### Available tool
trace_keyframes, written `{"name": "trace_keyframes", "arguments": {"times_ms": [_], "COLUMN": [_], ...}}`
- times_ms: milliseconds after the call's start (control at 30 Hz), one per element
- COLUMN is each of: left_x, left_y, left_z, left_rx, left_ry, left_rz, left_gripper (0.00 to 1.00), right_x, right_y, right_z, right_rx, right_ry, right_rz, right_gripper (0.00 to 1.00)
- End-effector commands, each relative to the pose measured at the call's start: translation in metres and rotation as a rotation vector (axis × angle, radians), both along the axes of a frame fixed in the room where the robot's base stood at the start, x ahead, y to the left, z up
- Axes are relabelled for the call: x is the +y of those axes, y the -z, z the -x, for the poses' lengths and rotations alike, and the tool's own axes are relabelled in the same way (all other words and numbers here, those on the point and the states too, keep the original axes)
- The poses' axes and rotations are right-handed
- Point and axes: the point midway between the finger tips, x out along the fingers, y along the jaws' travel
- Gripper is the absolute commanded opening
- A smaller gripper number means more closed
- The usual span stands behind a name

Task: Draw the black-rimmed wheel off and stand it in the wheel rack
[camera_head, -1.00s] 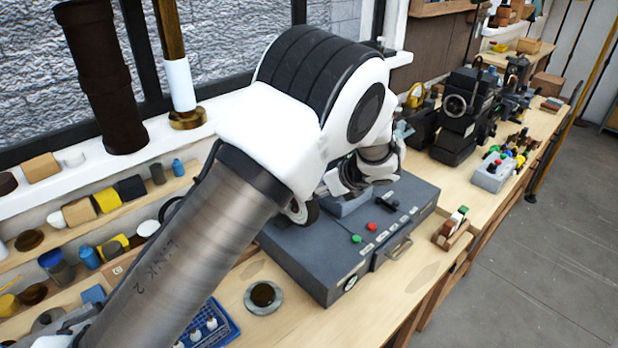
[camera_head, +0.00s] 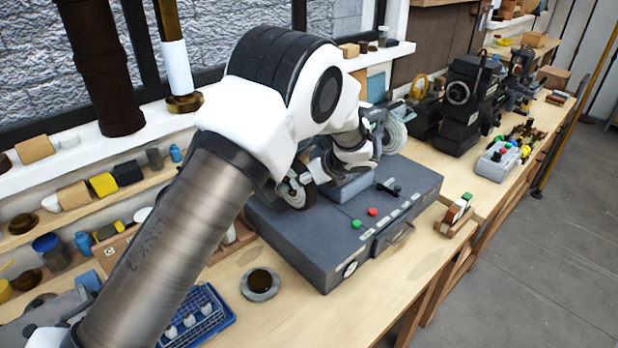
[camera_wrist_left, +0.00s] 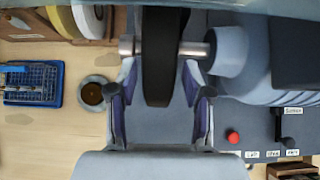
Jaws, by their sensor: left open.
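The black-rimmed wheel (camera_head: 297,193) is on the left end of the grinder, above the grey cabinet. In the left wrist view the wheel (camera_wrist_left: 163,60) is edge-on, with the metal shaft (camera_wrist_left: 195,48) showing beside it. My left gripper (camera_wrist_left: 161,104) is open, with one finger on each side of the wheel's lower edge and visible gaps between. In the head view my left wrist and arm cover most of the gripper and grinder. A wooden rack (camera_wrist_left: 115,28) with upright discs, seemingly the wheel rack, is at the wrist view's top left. My right gripper is out of view.
The grey cabinet (camera_head: 330,262) has green and red buttons and a lever. A blue tray (camera_head: 200,318) and a round dish (camera_head: 260,285) are on the bench at front left. A small wooden holder (camera_head: 455,215) stands right of the cabinet.

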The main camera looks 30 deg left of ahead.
Motion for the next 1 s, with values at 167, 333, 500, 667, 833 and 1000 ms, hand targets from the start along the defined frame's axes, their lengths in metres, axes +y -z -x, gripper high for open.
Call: {"name": "trace_keyframes", "arguments": {"times_ms": [167,333,500,667,833,1000], "left_x": [0.000,0.000,0.000,0.000,0.002,0.006], "left_y": [0.000,0.000,-0.002,-0.003,-0.001,-0.001], "left_z": [0.000,0.000,0.000,0.000,0.007,0.017], "left_rx": [0.000,0.000,0.000,-0.001,-0.001,0.000], "left_ry": [0.000,0.000,0.000,0.001,-0.001,-0.001], "left_rz": [0.000,0.000,0.000,0.000,-0.001,-0.001], "left_gripper": [0.11,0.03,0.00,0.00,0.00,0.00], "right_x": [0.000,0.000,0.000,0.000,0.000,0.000], "right_y": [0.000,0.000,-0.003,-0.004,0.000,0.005], "right_z": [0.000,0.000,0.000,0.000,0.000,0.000], "right_rx": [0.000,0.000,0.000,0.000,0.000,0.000], "right_ry": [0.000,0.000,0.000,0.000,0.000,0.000], "right_rz": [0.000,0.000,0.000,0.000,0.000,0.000], "right_gripper": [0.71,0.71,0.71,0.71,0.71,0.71]}}
